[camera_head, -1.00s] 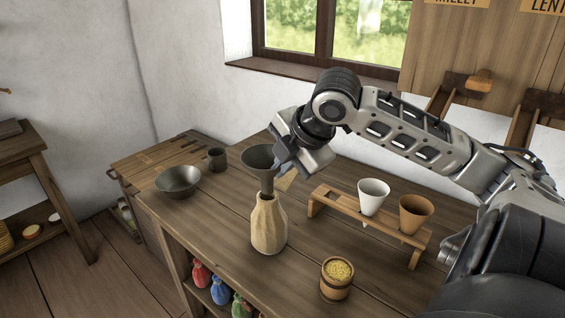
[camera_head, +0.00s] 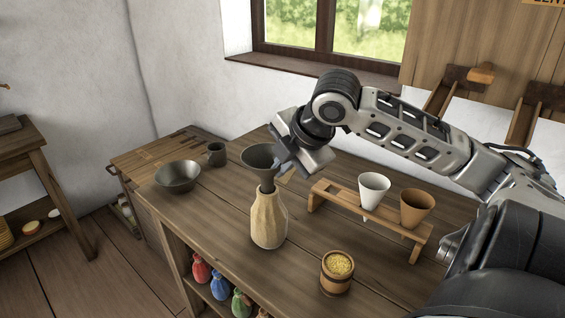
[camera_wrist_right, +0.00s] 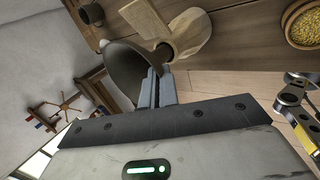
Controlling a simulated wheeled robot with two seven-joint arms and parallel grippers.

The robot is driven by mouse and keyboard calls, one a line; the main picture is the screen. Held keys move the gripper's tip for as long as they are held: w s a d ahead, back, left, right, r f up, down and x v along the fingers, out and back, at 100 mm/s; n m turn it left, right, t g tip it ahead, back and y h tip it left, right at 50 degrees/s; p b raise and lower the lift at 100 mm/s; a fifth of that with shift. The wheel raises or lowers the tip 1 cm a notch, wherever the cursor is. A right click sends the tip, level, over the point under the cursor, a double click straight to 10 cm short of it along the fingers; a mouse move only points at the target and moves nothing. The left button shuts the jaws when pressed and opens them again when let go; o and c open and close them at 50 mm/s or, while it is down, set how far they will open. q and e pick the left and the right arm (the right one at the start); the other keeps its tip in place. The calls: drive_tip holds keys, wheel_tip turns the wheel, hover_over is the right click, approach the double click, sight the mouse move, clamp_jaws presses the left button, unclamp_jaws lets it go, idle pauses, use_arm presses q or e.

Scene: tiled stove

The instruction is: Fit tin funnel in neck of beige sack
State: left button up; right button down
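The beige sack (camera_head: 268,222) stands upright on the wooden table, its narrow neck at the top. My right gripper (camera_head: 284,162) is shut on the wall of the dark tin funnel (camera_head: 257,157) and holds it upright, wide end up, over the sack. The spout reaches down to the sack's mouth; I cannot tell how far it is inside. In the right wrist view the funnel (camera_wrist_right: 124,70) is between the fingers (camera_wrist_right: 157,92), beside the pale sack (camera_wrist_right: 190,32) and its dark mouth. My left gripper is not in view.
A tub of yellow grain (camera_head: 337,272) is in front. A metal bowl (camera_head: 177,175) and dark mug (camera_head: 217,154) stand left. Coloured sacks sit on the shelf below.

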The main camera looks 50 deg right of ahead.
sight(272, 191)
drive_tip(key=shift+f+b, duration=0.95)
drive_tip(key=shift+f, duration=0.8)
drive_tip(key=c, duration=1.6)
unclamp_jaws()
drive_tip(key=p+v, duration=0.1)
drive_tip(key=v, duration=1.5)
